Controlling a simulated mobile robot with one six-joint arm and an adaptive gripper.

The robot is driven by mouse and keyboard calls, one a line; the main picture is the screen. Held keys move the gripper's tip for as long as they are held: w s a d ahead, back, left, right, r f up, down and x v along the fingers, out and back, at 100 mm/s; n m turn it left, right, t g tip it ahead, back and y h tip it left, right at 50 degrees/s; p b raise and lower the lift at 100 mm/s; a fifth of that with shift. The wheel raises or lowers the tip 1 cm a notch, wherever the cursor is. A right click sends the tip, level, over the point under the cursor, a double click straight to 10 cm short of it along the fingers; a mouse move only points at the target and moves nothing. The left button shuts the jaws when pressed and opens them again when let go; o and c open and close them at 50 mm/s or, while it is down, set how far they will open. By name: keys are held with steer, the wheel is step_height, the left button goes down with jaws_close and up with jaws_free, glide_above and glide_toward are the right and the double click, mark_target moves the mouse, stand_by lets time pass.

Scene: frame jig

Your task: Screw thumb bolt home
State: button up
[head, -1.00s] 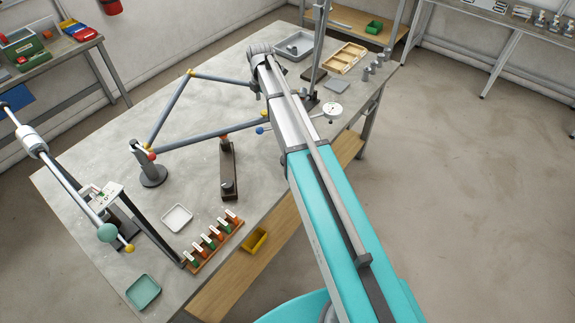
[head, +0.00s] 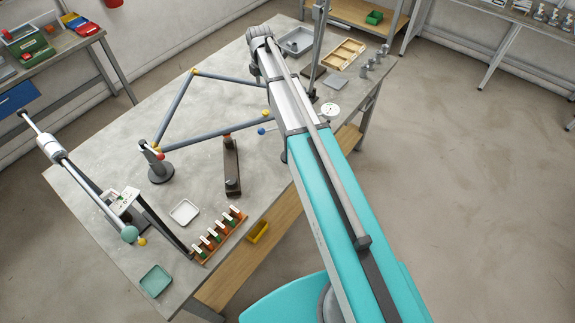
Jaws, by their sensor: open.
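A triangular frame of grey tubes with yellow joints (head: 203,129) lies across the bench, its near corner at a grey post with a round base (head: 160,170). A red knob (head: 160,156) sits beside that post's top. A blue knob (head: 261,131) shows near the frame's right end, beside my arm. I cannot tell which part is the thumb bolt. My arm reaches over the bench's right part; my gripper's fingers do not show, and the arm hides what lies beneath it.
A rack of several orange and green pieces (head: 219,236), a white tray (head: 184,212) and a green tray (head: 155,281) sit along the front left. A tall stand with a rod and white cylinder (head: 50,144) rises at left. A round dial (head: 330,110) stands right of my arm.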

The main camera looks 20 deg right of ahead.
steer(key=s+f+m+b, duration=0.3)
steer(key=s+m, duration=0.4)
steer(key=s, duration=0.3)
steer(key=s+f+m+b, duration=0.4)
steer(key=s+m, duration=0.4)
steer(key=s, duration=0.2)
steer(key=s+f+m+b, duration=0.3)
steer(key=s+m, duration=0.4)
steer(key=s, duration=0.3)
steer(key=shift+s+a+f+m+b, duration=0.25)
steer(key=shift+s+f+m+b, duration=0.1)
steer(key=shift+b, duration=0.3)
stand_by(1.6)
